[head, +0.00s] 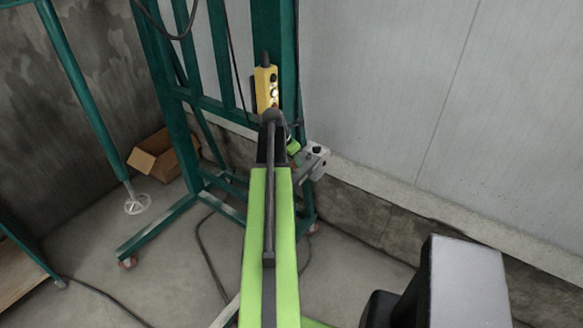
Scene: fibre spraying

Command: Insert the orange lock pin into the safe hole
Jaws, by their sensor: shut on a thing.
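My green arm reaches up the middle of the view to a dark joint. A small green part of my wrist shows just right of that joint, close to a grey box with dark knobs (316,152) at the stand's right side. My gripper's fingers cannot be made out; the arm's end covers that area. No orange lock pin can be made out. The safe hole cannot be made out either.
A yellow control pendant (267,88) hangs on the green frame stand (273,30), just beyond my arm's end. An open cardboard box (165,155) lies behind the stand at left. A pale wall (400,90) closes the right. Cables cross the floor.

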